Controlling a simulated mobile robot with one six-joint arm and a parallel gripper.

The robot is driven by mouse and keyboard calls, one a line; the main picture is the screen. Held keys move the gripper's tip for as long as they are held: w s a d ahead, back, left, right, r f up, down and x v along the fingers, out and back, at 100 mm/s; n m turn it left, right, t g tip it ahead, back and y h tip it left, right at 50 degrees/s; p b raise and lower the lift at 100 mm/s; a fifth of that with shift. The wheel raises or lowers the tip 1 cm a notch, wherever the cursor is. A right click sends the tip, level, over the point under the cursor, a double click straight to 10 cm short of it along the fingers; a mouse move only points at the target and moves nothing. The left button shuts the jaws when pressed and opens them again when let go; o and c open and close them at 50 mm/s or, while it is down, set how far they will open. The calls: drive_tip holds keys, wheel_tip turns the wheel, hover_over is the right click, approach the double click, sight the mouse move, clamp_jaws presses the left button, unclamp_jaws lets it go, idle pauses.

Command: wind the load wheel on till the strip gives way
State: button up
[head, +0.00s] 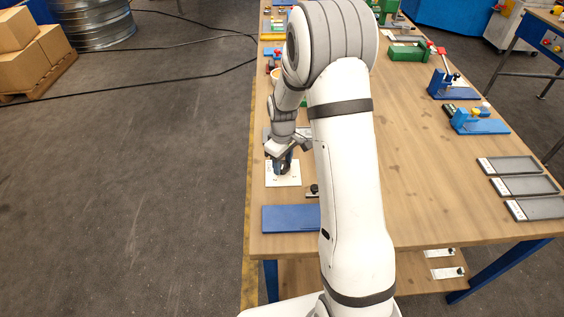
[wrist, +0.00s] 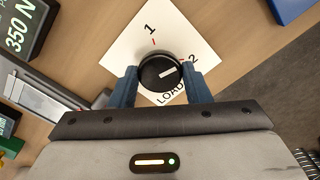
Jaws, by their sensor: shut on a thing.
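The load wheel (wrist: 158,72) is a round black knob on a white plate (wrist: 183,38) marked 1, 2 and LOAD. Its white pointer line is turned toward the 2, a little short of the red tick there. My gripper (wrist: 161,84) has its blue fingers shut on the wheel from both sides. In the head view my gripper (head: 282,164) is over the white plate (head: 284,181) near the bench's left edge. A dark display (wrist: 22,30) reads 350 N. A grey metal rig (wrist: 40,97) lies beside the plate; I cannot make out the strip on it.
The wooden bench (head: 420,205) carries a blue plate (head: 288,219) in front of the wheel, grey trays (head: 525,186) and blue fixtures (head: 480,125) at right. Green boxes (head: 407,53) stand further back. Open floor (head: 130,200) lies to the left.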

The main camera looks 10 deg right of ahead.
sight(283, 165)
drive_tip(key=m+b, duration=0.2)
drive_tip(key=m, duration=0.2)
drive_tip(key=shift+f, duration=0.1)
drive_tip(key=shift+m+b, duration=1.05)
drive_tip(key=shift+m, duration=0.95)
drive_tip(key=o, duration=1)
wheel_tip(283, 165, up, 7)
drive_tip(key=shift+r+b, duration=0.1)
drive_tip(key=shift+b, duration=0.25)
drive_tip(key=shift+r, duration=0.4)
